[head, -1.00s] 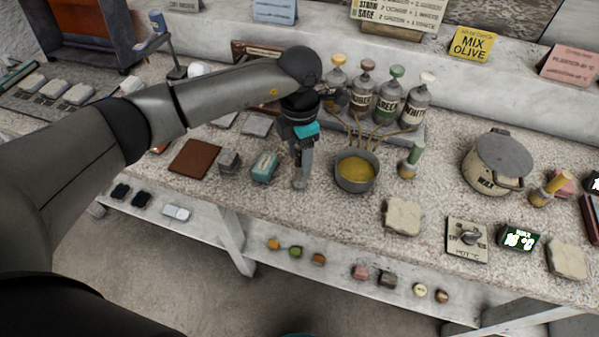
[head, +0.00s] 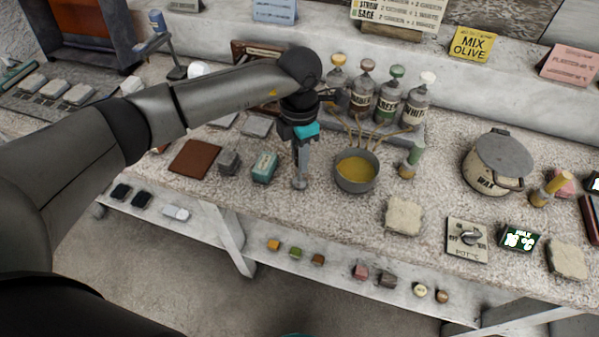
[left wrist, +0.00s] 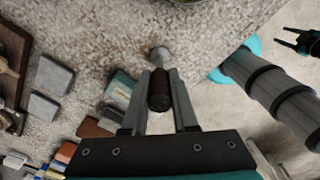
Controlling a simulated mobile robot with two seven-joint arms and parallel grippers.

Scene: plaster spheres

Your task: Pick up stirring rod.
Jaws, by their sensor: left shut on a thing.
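The stirring rod (left wrist: 159,90) has a dark brown handle, seen almost end-on between the fingers in the left wrist view. A pale round end shows beyond it. In the head view the rod's pale lower end (head: 299,184) is at the worktop, left of the pot of yellow liquid (head: 356,170). My left gripper (head: 301,152) points down over the rod and is shut on its handle. The fingers hide most of the rod in the head view. A dark two-pronged part at the left wrist view's right edge seems to be mine; its jaw state is unclear.
Several labelled bottles (head: 388,98) stand behind the pot. A green-handled brush (head: 411,160) is right of it, and a lidded wax pot (head: 492,165) farther right. A teal block (head: 264,167) lies close left of the gripper. The worktop's front edge is near.

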